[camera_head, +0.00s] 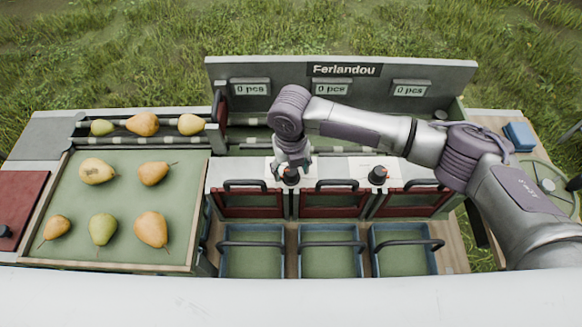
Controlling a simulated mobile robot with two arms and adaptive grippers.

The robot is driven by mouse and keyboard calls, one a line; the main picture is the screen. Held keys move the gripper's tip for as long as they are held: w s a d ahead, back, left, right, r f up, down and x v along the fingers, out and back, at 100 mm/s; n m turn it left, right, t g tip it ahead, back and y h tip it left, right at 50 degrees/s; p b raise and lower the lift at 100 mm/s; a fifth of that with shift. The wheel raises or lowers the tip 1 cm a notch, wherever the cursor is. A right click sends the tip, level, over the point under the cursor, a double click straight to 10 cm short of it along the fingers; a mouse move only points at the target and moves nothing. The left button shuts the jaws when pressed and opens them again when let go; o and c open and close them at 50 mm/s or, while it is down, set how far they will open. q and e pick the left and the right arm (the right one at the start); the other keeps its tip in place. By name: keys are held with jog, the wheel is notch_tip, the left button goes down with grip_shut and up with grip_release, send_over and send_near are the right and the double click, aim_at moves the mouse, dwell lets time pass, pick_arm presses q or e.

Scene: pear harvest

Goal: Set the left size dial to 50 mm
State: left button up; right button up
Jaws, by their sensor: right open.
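The left size dial (290,176) is a black knob on the white top strip of the sorting machine (342,70). My right gripper (291,166) points down at this dial, with its fingers around or just above it. The fingers look parted, but whether they touch the knob cannot be told. The dial's scale is mostly hidden under the gripper, and its setting is too small to read. The right size dial (378,175) is a similar black knob with a small red mark, standing free. My left gripper is not in view.
Several pears lie on a green tray (128,238) at left, with more on the conveyor (165,126) behind it. Red-framed flaps (332,201) with handles and blue crates (330,262) stand in front of the dials. Three counters, such as the middle one (332,88), read 0 pcs.

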aim_at(291, 171)
notch_tip(291, 171, up, 12)
dwell(0.4)
jog(key=shift+s+f, duration=0.1)
jog(key=shift+f, duration=0.05)
dwell(0.3)
